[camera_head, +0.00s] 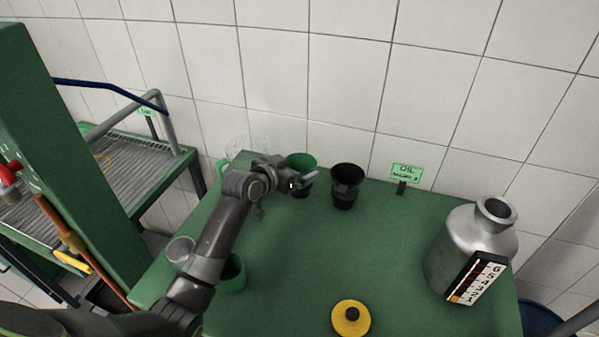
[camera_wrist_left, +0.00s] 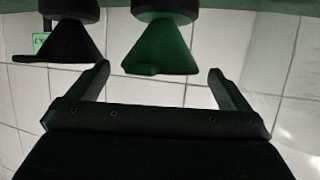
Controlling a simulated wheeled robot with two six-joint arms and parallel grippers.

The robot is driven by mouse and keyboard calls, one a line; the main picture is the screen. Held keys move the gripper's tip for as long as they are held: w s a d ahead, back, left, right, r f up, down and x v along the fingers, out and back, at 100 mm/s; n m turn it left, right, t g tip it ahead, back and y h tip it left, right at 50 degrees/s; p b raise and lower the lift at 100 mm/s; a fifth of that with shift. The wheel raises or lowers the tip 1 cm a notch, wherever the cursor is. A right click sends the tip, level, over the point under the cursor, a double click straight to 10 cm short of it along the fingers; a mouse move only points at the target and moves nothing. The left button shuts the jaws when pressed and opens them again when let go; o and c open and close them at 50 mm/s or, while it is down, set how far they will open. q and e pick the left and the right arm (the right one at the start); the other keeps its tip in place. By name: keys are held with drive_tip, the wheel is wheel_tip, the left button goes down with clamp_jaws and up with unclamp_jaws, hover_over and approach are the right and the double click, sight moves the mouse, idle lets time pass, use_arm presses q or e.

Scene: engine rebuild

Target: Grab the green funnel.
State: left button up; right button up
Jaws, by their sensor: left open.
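The green funnel (camera_head: 301,160) stands wide end up at the back of the green table, partly hidden by my left gripper (camera_head: 305,182). It also shows upside down in the left wrist view (camera_wrist_left: 160,47), with its dark base at the top of that picture. My left gripper (camera_wrist_left: 159,70) is open and empty. In the wrist view the funnel lies between the lines of the two fingers, beyond the tips. I cannot tell whether any finger touches it. My right gripper is not in view.
A black funnel (camera_head: 347,175) stands just right of the green one. An oil sign (camera_head: 406,173), a metal can (camera_head: 466,250) and a yellow disc (camera_head: 351,318) are on the table (camera_head: 290,270). A green container (camera_head: 232,274) stands beside my left arm. The table's middle is clear.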

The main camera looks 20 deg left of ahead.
use_arm(q)
drive_tip(key=shift+x, duration=0.9)
drive_tip(key=shift+c, duration=0.3)
drive_tip(key=c, duration=0.9)
